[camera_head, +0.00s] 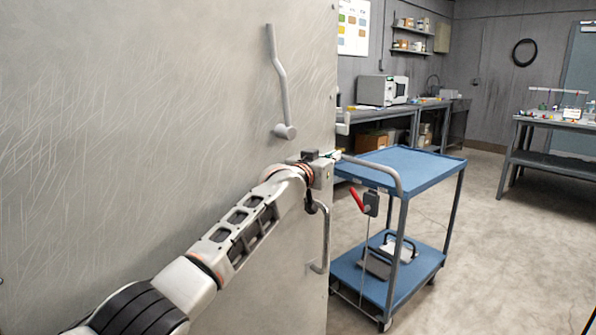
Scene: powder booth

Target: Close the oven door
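The oven door (150,120) is a large scratched grey metal panel filling the left of the head view. A bent grey lever handle (279,85) is on its upper part. A curved pull handle (325,240) is lower, near its right edge. My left arm reaches across the front of the door. My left gripper (326,166) is at the door's right edge, between the two handles. Its fingers are small and partly hidden, so I cannot tell whether they are open or touch the door. My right gripper is out of view. The oven's opening is not visible.
A blue two-tier cart (410,166) stands just right of the door edge, close to my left gripper. A red-handled item (358,199) is at its near side. A workbench (560,160) is at far right. The floor (500,260) right of the cart is clear.

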